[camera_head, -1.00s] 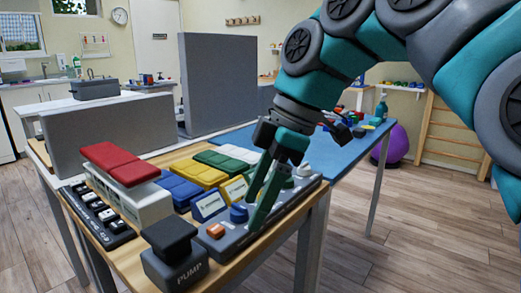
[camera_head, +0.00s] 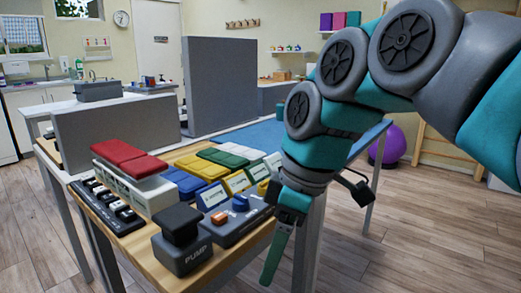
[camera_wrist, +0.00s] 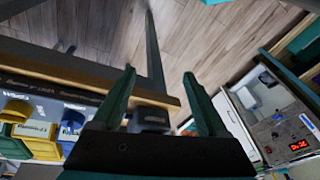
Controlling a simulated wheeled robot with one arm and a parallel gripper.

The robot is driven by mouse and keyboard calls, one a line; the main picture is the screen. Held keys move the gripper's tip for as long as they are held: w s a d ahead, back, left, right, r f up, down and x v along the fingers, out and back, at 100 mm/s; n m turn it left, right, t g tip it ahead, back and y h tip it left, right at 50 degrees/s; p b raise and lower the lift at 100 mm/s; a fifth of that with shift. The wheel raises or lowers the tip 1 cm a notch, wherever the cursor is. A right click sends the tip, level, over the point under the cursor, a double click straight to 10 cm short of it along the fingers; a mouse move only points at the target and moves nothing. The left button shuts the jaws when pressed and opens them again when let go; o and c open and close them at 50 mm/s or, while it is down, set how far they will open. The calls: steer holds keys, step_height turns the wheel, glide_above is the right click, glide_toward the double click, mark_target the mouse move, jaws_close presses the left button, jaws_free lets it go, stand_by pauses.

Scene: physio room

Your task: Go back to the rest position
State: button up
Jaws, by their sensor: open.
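My gripper (camera_head: 275,258) hangs fingers-down at the front right edge of the wooden table (camera_head: 150,251), beside the grey control box (camera_head: 232,222). In the wrist view my gripper (camera_wrist: 163,98) has its two green fingers spread, with nothing held between them. The control box carries an orange button (camera_head: 219,217) and a blue knob (camera_head: 240,203); its right part is hidden behind my gripper. The dark PUMP block (camera_head: 184,255) stands to the left, apart from the fingers.
Red pads (camera_head: 128,159) lie on a white box (camera_head: 148,192) at the table's left. Yellow pads (camera_head: 203,167) and green pads (camera_head: 222,156) lie behind the control box. A grey partition (camera_head: 220,85) stands farther back. The wooden floor (camera_head: 400,250) at the right is clear.

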steer(key=s+d+f+m+h, duration=0.1)
steer(key=s+d+f+m, duration=0.3)
steer(key=f, duration=0.3)
steer(key=s+d+f+m+h, duration=0.1)
steer(key=s+d+f+m, duration=0.3)
steer(key=s+f+m, duration=0.1)
steer(key=s+d+f+m+g+h, duration=0.1)
steer(key=s+d+f+m, duration=0.3)
steer(key=f, duration=0.5)
steer(key=shift+s+d+f+m, duration=0.4)
steer(key=shift+s+m, duration=0.3)
steer(key=shift+s, duration=0.2)
